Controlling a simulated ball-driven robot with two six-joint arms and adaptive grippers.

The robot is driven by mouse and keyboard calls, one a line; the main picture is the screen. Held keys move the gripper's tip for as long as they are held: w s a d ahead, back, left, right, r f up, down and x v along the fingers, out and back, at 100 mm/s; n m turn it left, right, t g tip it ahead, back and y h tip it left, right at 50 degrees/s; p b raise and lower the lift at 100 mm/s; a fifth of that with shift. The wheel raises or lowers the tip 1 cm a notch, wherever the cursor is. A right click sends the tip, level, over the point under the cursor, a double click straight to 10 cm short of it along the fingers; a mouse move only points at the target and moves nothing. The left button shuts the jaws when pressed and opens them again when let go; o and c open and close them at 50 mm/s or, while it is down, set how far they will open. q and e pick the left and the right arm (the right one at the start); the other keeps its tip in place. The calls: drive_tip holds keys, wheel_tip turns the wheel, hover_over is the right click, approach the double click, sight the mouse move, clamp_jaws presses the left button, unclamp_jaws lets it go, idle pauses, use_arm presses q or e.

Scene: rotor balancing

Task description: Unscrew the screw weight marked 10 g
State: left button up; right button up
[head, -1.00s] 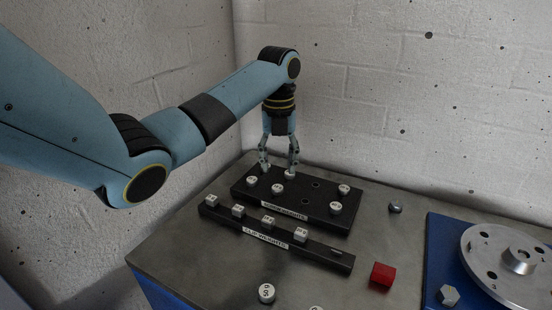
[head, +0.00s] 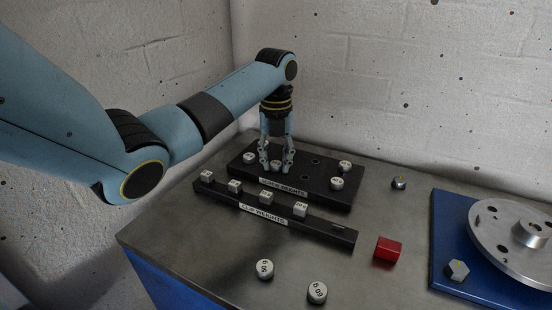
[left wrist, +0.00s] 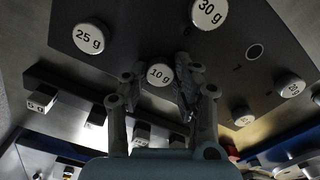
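The screw weight marked 10 g (left wrist: 160,75) is a small round white-topped piece, seen between the fingers of my left gripper in the left wrist view. In the head view it shows as a pale cap (head: 277,164) on the black screw-weight block (head: 318,193). My left gripper (head: 276,168) points down over the block. Its fingers stand apart, one on each side of the weight; contact with it is not clear. My right gripper is in neither view.
Screw weights marked 25 g (left wrist: 89,38) and 30 g (left wrist: 209,13) sit close by. The clip-weight rail (head: 325,232) runs in front of the block. A red block (head: 387,249), loose round weights (head: 317,292) and the rotor disc (head: 515,238) are farther right.

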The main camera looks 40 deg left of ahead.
use_arm(q)
clamp_jaws()
drive_tip(key=shift+r+p, duration=0.1)
drive_tip(key=shift+p, duration=0.25)
drive_tip(key=n+p, duration=0.5)
drive_tip(key=shift+r, duration=0.35)
drive_tip(key=n+p, duration=0.6)
drive_tip(key=n, duration=0.4)
drive_tip(key=shift+f, duration=0.15)
drive_tip(key=n+p, duration=0.1)
drive_tip(key=n, duration=0.1)
drive_tip(key=shift+f+n, duration=0.1)
drive_tip(key=shift+n, duration=0.2)
drive_tip(key=shift+f+n, duration=0.15)
drive_tip(key=shift+n, duration=0.15)
